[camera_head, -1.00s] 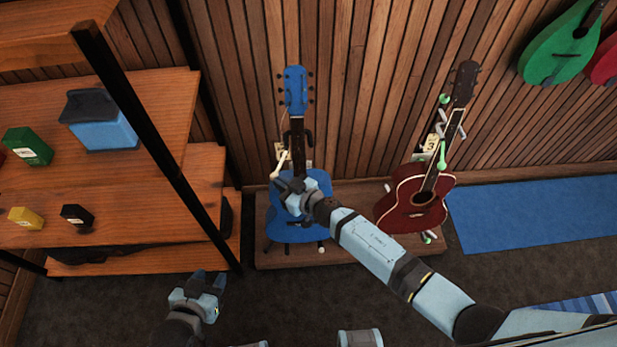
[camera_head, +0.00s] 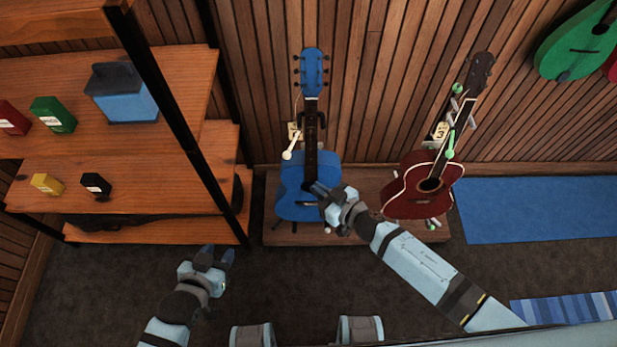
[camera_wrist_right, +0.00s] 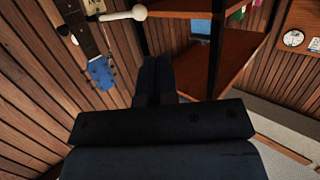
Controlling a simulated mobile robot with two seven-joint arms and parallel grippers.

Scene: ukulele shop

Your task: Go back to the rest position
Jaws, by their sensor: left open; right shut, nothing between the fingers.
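My left gripper (camera_head: 215,262) is open and empty above the dark floor, in front of the wooden shelf unit. My right gripper (camera_head: 322,192) is shut with nothing between its fingers. In the head view it appears over the lower right of the blue guitar (camera_head: 296,188), hiding a little of its body. In the right wrist view my right gripper's fingers (camera_wrist_right: 153,72) lie together, and the blue headstock (camera_wrist_right: 101,73) shows to their left, apart from them.
A red guitar (camera_head: 415,188) stands at the right on the low wooden platform (camera_head: 350,226). The shelf unit (camera_head: 165,85) with several small boxes is at the left. A blue mat (camera_head: 535,212) lies at the right.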

